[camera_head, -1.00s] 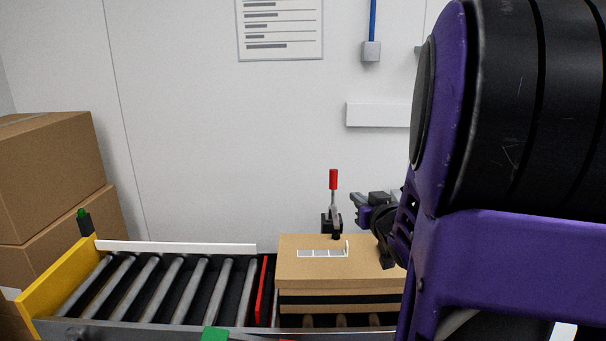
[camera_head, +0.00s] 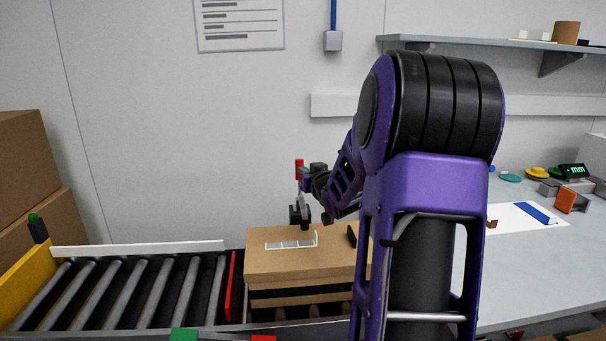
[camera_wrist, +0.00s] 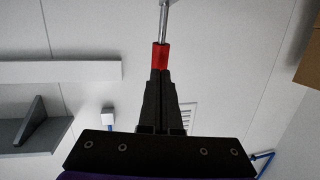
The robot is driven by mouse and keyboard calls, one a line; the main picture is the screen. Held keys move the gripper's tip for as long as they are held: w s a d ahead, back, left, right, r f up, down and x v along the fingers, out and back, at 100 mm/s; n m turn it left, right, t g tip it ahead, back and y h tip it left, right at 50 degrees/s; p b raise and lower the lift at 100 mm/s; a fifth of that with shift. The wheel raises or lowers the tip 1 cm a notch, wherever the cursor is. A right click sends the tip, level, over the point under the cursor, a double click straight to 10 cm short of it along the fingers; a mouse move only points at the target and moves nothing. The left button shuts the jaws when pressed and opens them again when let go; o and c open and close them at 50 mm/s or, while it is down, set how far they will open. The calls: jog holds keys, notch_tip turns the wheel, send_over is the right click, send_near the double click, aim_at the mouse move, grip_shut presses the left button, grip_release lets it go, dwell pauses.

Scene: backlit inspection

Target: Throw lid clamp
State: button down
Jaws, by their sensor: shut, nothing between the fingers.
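The lid clamp (camera_head: 300,213) stands at the back edge of a cardboard box (camera_head: 270,262), with a dark base and a metal lever. Its red handle (camera_head: 299,169) points up in the head view. In the wrist view the red handle (camera_wrist: 160,56) shows just past my fingertips, with the metal rod beyond it. My gripper (camera_head: 308,181) is right beside the handle on its right side. In the wrist view my gripper (camera_wrist: 160,78) has its black fingers together, shut on nothing. They overlap the handle's near end; I cannot tell whether they touch it.
A roller conveyor (camera_head: 130,290) lies left of the box, with a red strip (camera_head: 233,285) between them. Cartons (camera_head: 25,170) are stacked at the far left. A grey bench (camera_head: 540,265) with small items is at the right, under a wall shelf (camera_head: 480,46).

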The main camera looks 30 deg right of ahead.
jog(key=shift+w+d+f, duration=0.1)
jog(key=shift+w, duration=0.4)
jog(key=shift+w+r+p, duration=0.1)
jog(key=shift+r+p, duration=0.1)
jog(key=shift+p, duration=0.15)
